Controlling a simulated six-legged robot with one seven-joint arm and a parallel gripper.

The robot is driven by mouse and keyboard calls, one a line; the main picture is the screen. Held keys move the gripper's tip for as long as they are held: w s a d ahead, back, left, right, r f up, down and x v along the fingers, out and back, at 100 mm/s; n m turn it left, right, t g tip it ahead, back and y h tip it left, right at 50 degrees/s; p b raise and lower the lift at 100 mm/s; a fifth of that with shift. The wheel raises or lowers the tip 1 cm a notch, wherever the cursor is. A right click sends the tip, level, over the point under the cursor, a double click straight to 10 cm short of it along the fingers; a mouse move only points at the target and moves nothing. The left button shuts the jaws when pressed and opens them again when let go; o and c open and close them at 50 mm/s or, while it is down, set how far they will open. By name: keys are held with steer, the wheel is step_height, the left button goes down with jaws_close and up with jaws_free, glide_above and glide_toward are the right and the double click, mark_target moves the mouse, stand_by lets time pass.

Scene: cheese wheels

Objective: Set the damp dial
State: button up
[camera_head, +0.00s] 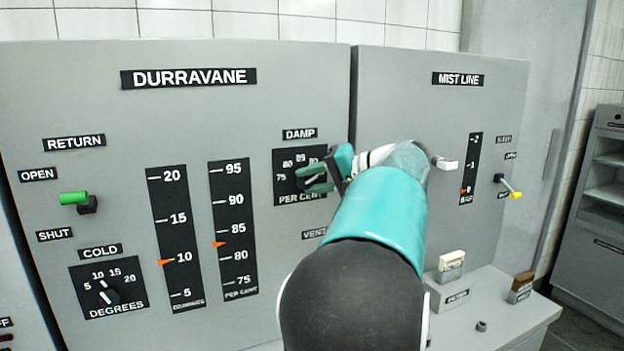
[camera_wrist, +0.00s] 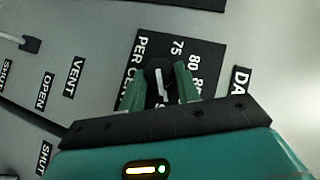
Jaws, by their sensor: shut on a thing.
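The damp dial (camera_wrist: 158,84) is a black knob with a white pointer line on a black plate marked in per cent. The plate (camera_head: 283,160) shows in the head view under the DAMP label, with 75, 80, 85 and part of 90 readable; my gripper covers much of its right side. In the wrist view my gripper (camera_wrist: 160,88) has its two green fingers on either side of the knob, shut on it. In the head view my gripper (camera_head: 316,178) reaches the plate from the right. The pointer's exact reading is unclear.
Two vertical gauges with orange pointers stand left of the dial, the per cent one (camera_head: 232,225) near 82. A green-handled lever (camera_head: 75,198) and the cold dial (camera_head: 109,296) are at far left. A white-tipped lever (camera_head: 446,163) sticks out close right of my wrist.

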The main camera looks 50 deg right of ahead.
steer(key=shift+s+f+m+t+y, duration=0.15)
steer(key=shift+m+t+y, duration=0.45)
steer(key=shift+m+t, duration=0.35)
steer(key=o, duration=0.9)
steer(key=shift+o, duration=0.2)
steer(key=v, duration=1.3)
steer(key=shift+s, duration=0.3)
steer(key=shift+d, duration=0.15)
